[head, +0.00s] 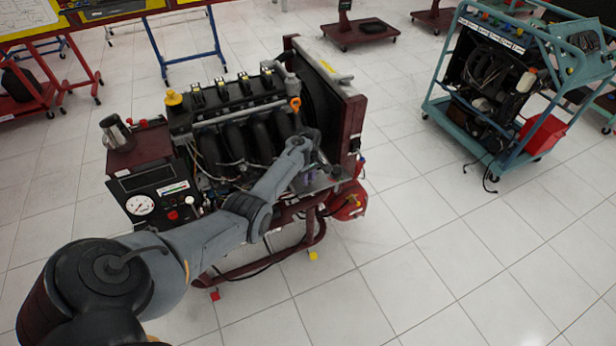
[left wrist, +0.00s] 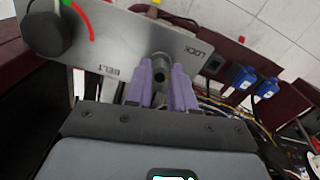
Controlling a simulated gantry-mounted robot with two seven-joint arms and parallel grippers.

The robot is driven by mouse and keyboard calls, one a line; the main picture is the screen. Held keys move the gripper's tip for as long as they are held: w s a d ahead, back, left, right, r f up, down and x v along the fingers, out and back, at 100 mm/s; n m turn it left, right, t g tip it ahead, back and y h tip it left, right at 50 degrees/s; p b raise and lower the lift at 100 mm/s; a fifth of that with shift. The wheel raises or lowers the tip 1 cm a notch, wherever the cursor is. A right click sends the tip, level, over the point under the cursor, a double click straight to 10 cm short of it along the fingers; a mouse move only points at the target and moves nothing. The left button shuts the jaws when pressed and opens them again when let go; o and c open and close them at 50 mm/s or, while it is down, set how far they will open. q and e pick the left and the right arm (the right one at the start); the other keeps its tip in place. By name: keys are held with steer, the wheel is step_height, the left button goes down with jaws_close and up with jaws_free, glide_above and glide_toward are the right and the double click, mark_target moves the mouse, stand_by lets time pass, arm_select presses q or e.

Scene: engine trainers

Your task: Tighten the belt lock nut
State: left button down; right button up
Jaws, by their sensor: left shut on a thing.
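The belt lock nut (left wrist: 161,60) is a grey metal fitting on a grey plate (left wrist: 115,45) marked LOCK and BELT in the left wrist view. The purple fingers of my left gripper (left wrist: 161,92) stand on either side of it and are shut on it. The fingers partly hide the nut. In the head view my left gripper (head: 316,176) is at the right front of the engine trainer (head: 240,130), where the nut is too small to make out. My right gripper is not in view.
A black knob (left wrist: 48,30) with a red and green arc sits on the plate's left. Blue connectors (left wrist: 243,78) and wires lie to the right of the fingers. A radiator (head: 325,85) stands beside the engine. A teal trolley (head: 500,90) stands apart, with clear floor between.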

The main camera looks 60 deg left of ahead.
arm_select(q)
steer(key=m+p, duration=0.2)
steer(key=m, duration=0.1)
steer(key=shift+r+m, duration=0.15)
steer(key=shift+m, duration=0.15)
steer(key=m, duration=0.2)
steer(key=shift+s+m+p, duration=0.1)
steer(key=shift+m+p, duration=0.3)
steer(key=m, duration=0.2)
steer(key=shift+m, duration=0.3)
steer(key=m, duration=0.5)
steer(key=shift+f+m, duration=0.2)
steer(key=shift+m, duration=0.1)
steer(key=m, duration=0.3)
steer(key=shift+m, duration=1.2)
steer(key=c, duration=1)
jaws_free()
